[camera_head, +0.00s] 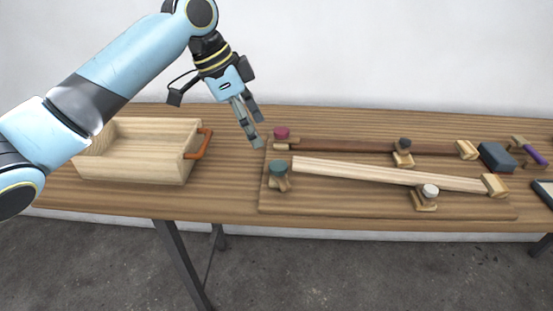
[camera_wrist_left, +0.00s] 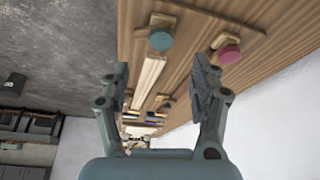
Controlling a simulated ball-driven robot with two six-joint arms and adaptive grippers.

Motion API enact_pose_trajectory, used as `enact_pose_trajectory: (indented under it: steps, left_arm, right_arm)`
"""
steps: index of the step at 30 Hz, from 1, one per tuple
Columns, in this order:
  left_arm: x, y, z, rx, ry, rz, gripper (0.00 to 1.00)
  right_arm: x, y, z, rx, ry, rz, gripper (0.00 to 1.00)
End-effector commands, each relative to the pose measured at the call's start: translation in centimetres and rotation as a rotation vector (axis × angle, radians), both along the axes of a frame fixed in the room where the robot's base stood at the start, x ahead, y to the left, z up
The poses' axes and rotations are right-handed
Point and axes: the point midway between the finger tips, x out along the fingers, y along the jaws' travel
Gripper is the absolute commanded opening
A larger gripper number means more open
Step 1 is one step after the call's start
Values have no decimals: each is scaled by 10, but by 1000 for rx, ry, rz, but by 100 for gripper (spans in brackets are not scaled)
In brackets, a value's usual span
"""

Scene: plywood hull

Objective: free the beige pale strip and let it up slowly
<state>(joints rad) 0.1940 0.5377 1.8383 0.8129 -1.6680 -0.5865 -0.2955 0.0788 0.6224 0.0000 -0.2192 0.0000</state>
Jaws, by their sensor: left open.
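The beige pale strip (camera_head: 390,174) lies lengthwise on a wooden board (camera_head: 340,203) on the bench. Its left end is beside the teal-knobbed clamp (camera_head: 278,170), and its right end meets a wooden block (camera_head: 495,185). A white-knobbed clamp (camera_head: 428,194) stands at its near edge; I cannot tell whether either clamp presses on it. My left gripper (camera_head: 250,120) is open and empty, above and behind the strip's left end. In the left wrist view the strip (camera_wrist_left: 148,80) and teal knob (camera_wrist_left: 160,40) show between and beyond the open fingers (camera_wrist_left: 160,92). My right gripper is out of view.
A darker brown strip (camera_head: 350,145) lies behind, with a maroon-knobbed clamp (camera_head: 281,136) and a dark-knobbed clamp (camera_head: 404,152). A wooden box with an orange handle (camera_head: 199,144) stands left. A dark block (camera_head: 496,157) and a purple-handled tool (camera_head: 529,149) lie right.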

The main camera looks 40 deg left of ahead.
Motion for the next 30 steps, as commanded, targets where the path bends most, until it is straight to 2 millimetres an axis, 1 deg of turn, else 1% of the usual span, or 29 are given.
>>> enact_pose_trajectory:
  steps: [2, 5, 12, 15, 18, 23, 30]
  left_arm:
    - [4, 1, 1, -4, -1, -11, 62]
    - [7, -3, -10, -9, 0, -11, 62]
    - [19, -17, -54, -8, 0, -10, 62]
    - [24, -22, -71, -7, 0, -10, 62]
    - [28, -25, -84, -5, 0, -10, 62]
    - [31, -28, -94, -4, -3, -10, 62]
    - [31, -28, -96, -3, -3, -11, 62]
  right_arm:
    - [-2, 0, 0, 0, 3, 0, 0]
    - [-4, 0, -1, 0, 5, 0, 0]
    - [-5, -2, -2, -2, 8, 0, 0]
    - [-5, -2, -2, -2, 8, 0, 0]
    - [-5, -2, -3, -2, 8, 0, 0]
    - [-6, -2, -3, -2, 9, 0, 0]
    - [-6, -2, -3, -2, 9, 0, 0]
